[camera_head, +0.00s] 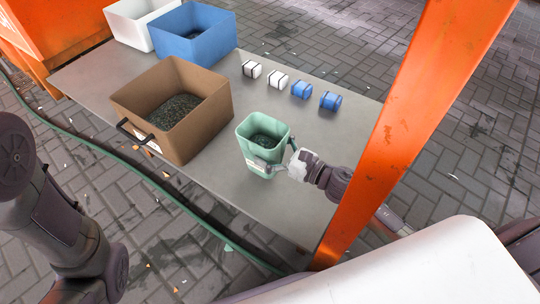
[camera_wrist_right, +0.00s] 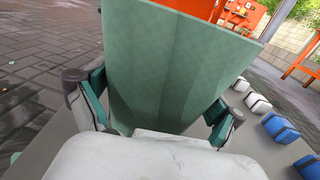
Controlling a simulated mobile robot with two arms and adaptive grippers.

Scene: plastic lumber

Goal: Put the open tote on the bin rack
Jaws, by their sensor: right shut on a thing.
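The open tote is a pale green, upright tub (camera_head: 252,163) with dark granules inside and a white label low on its front. It is at the middle of the grey table, and I cannot tell whether its base touches the top. My right gripper (camera_head: 279,160) is shut on the tote from the right. In the right wrist view the green wall (camera_wrist_right: 165,75) fills the middle, with a finger on each side. My left arm shows at the left edge, but its gripper is not seen. I cannot tell surely which orange structure is the bin rack.
On the grey table (camera_head: 222,185) stand a brown bin (camera_head: 196,135) with granules, a blue bin (camera_head: 205,48) and a white bin (camera_head: 128,34). Several small white and blue blocks (camera_head: 301,90) line the far side. An orange post (camera_head: 395,125) rises close to my right arm.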

